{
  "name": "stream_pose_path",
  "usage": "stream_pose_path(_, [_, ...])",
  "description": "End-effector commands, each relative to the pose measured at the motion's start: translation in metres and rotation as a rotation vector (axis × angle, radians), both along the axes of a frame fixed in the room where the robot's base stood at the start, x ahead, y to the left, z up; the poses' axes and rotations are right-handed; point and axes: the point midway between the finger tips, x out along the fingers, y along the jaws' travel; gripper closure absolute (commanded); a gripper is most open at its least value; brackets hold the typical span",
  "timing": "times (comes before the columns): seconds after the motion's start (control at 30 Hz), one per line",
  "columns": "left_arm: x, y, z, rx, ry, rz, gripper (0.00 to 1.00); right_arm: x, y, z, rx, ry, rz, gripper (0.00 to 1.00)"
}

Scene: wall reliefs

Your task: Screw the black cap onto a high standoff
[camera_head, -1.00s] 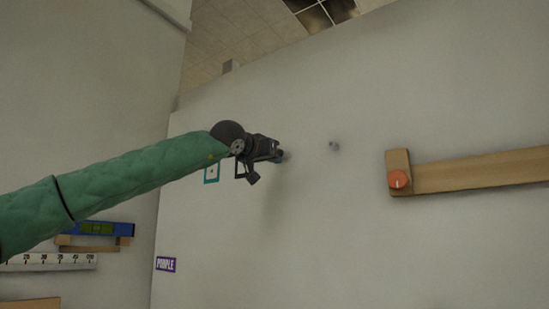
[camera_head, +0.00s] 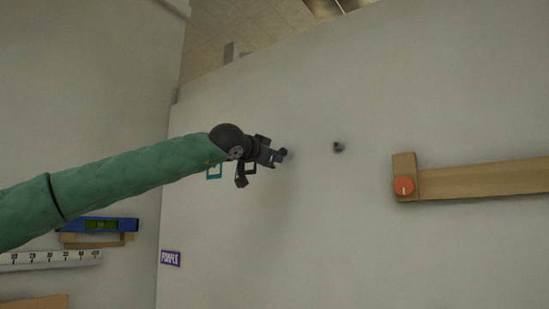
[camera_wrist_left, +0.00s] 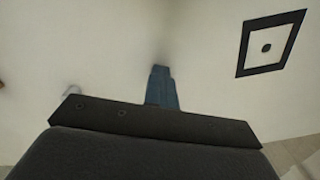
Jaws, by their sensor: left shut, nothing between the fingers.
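My left gripper (camera_head: 278,157) is close to the white wall in the middle of the head view, its fingers shut with nothing between them. In the left wrist view its blue-grey fingers (camera_wrist_left: 162,88) point at the wall. A small dark round thing shows at the fingertips in the head view; I cannot tell whether it is the black cap or part of the gripper. A small grey standoff-like piece (camera_head: 337,147) with a dark spot sticks out of the wall to the right, apart from the gripper. My right gripper is not in view.
A wooden bar (camera_head: 480,179) with an orange knob (camera_head: 404,186) is on the wall at right. A blue level (camera_head: 100,225) and a white ruler (camera_head: 45,258) are at lower left. The wall below the gripper is clear.

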Motion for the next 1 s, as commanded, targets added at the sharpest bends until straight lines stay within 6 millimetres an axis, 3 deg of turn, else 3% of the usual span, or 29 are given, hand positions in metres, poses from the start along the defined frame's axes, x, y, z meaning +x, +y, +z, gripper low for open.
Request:
stream_pose_path(0.13, [0.001,0.002,0.009,0.082,-0.059,0.001,1.00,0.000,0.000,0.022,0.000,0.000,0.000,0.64])
stream_pose_path(0.27, [0.001,0.003,0.007,0.182,-0.135,0.000,1.00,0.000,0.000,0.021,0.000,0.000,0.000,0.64])
stream_pose_path(1.0, [0.003,0.002,0.008,0.332,-0.243,-0.002,1.00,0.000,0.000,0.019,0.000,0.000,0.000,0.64])
